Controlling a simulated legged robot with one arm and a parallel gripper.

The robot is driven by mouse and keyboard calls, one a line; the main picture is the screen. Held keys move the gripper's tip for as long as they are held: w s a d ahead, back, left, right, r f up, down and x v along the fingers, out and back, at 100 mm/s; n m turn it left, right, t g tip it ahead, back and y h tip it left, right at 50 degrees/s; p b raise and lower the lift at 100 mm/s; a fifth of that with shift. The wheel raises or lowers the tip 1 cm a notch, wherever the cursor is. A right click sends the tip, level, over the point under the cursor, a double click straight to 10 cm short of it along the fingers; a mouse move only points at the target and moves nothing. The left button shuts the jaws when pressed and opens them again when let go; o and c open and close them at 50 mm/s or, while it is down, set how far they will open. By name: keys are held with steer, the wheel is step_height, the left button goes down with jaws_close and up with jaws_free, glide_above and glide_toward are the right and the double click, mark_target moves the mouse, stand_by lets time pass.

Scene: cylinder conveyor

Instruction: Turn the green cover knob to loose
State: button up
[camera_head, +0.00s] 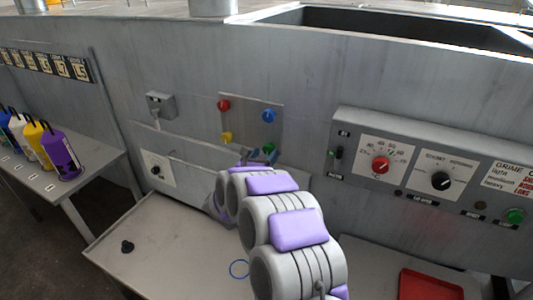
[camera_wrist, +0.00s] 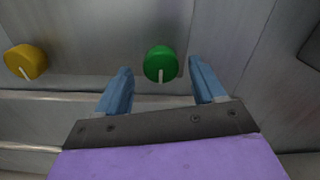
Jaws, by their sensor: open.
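The green cover knob (camera_wrist: 159,65) is on the metal panel, with a white mark pointing down in the wrist view. My gripper (camera_wrist: 162,75) is open, with one blue finger on each side of the knob. The fingers look apart from the knob, but I cannot tell how far they stand from the panel. In the head view the green knob (camera_head: 268,149) shows at the panel's lower right, partly behind my arm and gripper (camera_head: 256,154).
A yellow knob (camera_wrist: 26,62) is left of the green one. A red knob (camera_head: 223,105) and a blue knob (camera_head: 268,116) sit above on the panel. A control box (camera_head: 420,165) stands out at right.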

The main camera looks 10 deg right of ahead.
steer(key=shift+x, duration=1.15)
steer(key=shift+c, duration=0.4)
steer(key=c, duration=1)
